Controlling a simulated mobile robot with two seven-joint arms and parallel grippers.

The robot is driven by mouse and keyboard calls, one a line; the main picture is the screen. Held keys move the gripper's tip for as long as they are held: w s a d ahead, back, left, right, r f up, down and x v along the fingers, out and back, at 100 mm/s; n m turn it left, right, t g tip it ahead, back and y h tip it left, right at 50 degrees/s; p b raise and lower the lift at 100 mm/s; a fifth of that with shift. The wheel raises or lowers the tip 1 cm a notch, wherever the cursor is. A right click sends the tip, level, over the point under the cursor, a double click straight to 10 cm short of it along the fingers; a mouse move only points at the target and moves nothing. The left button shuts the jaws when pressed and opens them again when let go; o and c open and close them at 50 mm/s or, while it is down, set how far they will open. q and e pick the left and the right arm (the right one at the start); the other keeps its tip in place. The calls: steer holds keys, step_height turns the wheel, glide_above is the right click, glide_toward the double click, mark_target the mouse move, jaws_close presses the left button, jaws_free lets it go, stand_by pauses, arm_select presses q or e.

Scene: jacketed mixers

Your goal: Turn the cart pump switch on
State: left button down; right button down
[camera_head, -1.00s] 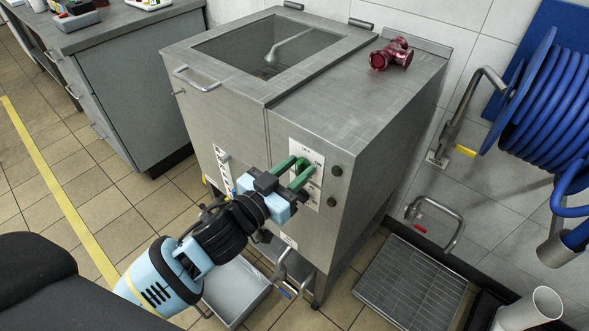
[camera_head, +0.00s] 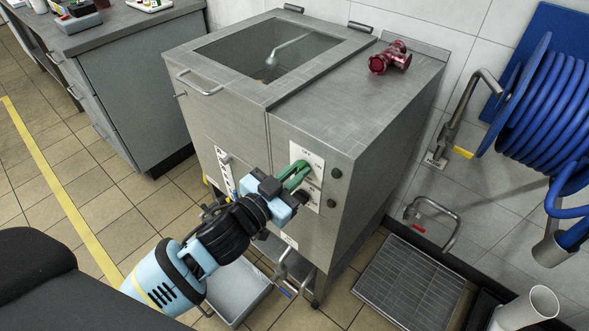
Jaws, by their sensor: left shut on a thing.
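The steel mixer cart (camera_head: 320,190) stands in the middle of the camera_head view. On its front is a white switch plate (camera_head: 299,153) with lettering that is too small to read fully. My left gripper (camera_head: 298,172), with green fingers, reaches the plate from the lower left. Its fingers are close together on the pump switch, which they mostly hide; I cannot tell the switch's exact position. My right gripper is not in the view.
A dark button (camera_head: 336,173) sits right of the plate. A red valve fitting (camera_head: 390,58) lies on the cart top. A blue hose reel (camera_head: 550,110) hangs on the right wall. A grey tray (camera_head: 238,290) and floor grate (camera_head: 408,289) lie low around the cart.

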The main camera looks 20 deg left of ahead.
arm_select(q)
steer(key=m+p, duration=0.2)
steer(key=m, duration=0.2)
steer(key=shift+r, duration=0.1)
steer(key=m+p, duration=0.2)
steer(key=m, duration=0.3)
steer(key=shift+d+m, duration=0.1)
steer(key=shift+m, duration=0.3)
steer(key=shift+f, duration=0.2)
steer(key=c, duration=1.5)
jaws_free()
steer(key=v, duration=0.7)
steer(key=shift+s, duration=0.4)
